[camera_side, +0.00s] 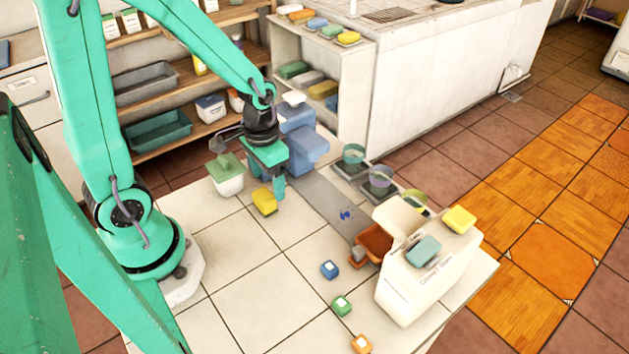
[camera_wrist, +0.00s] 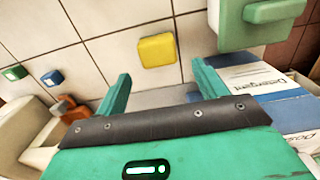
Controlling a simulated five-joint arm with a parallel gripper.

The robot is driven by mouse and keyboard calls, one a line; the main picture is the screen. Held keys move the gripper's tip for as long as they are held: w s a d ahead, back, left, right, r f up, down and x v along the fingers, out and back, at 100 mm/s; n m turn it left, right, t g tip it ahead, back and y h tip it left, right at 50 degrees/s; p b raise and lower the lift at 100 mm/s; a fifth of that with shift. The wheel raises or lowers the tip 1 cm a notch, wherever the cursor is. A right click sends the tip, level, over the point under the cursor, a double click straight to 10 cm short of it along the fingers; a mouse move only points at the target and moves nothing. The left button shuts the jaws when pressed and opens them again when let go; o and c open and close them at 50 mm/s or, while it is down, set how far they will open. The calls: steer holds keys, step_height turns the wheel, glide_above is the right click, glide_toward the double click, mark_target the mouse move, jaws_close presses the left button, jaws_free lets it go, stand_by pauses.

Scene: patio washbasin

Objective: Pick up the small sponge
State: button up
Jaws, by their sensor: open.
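A small yellow sponge (camera_side: 265,201) lies on the white tiled tabletop, just below my gripper (camera_side: 274,183) in the side view. In the wrist view the yellow sponge (camera_wrist: 158,50) shows whole, beyond the gap between my fingertips (camera_wrist: 163,82) and apart from them. My gripper is open and empty, with one finger to each side of the gap. It hangs above the tabletop, pointing down. In the side view, part of one finger is hidden by the gripper body.
A white tub with a green lid (camera_side: 227,175) stands left of the sponge. Small blue (camera_side: 329,269), green (camera_side: 341,305) and orange (camera_side: 361,344) blocks lie nearer the front. Tiles between are clear.

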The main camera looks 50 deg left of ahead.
mark_target(269, 191)
steer(key=shift+f, duration=0.15)
steer(key=shift+f, duration=2.5)
steer(key=c, duration=1.1)
